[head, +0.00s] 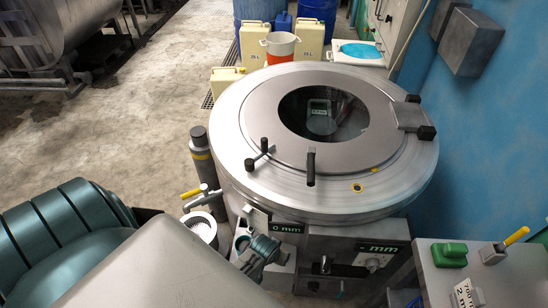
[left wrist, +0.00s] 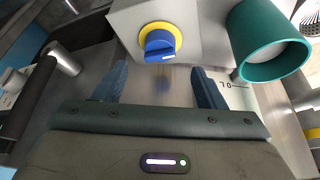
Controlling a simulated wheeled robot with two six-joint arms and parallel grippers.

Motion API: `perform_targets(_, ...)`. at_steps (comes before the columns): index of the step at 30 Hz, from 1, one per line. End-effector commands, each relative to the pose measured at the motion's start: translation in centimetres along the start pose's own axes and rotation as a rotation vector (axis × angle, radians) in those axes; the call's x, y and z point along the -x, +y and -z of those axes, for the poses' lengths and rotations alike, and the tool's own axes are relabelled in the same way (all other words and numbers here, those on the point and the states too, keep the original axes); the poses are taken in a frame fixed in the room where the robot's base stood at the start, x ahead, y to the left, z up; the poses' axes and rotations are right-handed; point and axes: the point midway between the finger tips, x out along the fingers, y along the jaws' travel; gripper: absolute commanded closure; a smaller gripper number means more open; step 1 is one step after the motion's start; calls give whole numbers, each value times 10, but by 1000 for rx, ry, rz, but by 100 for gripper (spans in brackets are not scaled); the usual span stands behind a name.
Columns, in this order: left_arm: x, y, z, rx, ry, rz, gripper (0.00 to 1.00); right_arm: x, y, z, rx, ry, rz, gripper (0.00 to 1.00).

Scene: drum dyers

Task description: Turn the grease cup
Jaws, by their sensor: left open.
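I cannot tell for certain which part is the grease cup. In the left wrist view, a teal round cup (left wrist: 266,45) with a pale inside sits at the upper right. A blue knob (left wrist: 159,42) on a yellow ring is fixed to a grey box at the top centre. My left gripper (left wrist: 157,80) is open, its two blue fingers apart and nothing visible held between them. The knob lies just beyond the gap; the teal cup is right of the right finger. In the head view, my arm covers the lower left, and a small teal part (head: 265,248) shows beside it.
A round steel drum machine (head: 230,140) with a glass window fills the middle of the head view. A grey box (head: 520,272) with a green block (head: 449,254) and yellow-tipped lever stands at right. Canisters stand behind. Open floor (head: 130,130) lies left.

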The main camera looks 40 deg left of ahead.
Motion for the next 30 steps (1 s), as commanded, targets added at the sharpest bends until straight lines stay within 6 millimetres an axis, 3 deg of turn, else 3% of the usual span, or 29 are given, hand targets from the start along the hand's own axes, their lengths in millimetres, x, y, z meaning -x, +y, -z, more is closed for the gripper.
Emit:
perform_targets(9,31,0,0,0,0,0,36,-3,0,0,0,0,0,100)
perform_targets(26,32,0,0,0,-1,0,36,-3,0,0,0,0,0,100)
perform_targets(30,44,-2,0,-10,-2,2,36,-3,0,0,0,0,0,100)
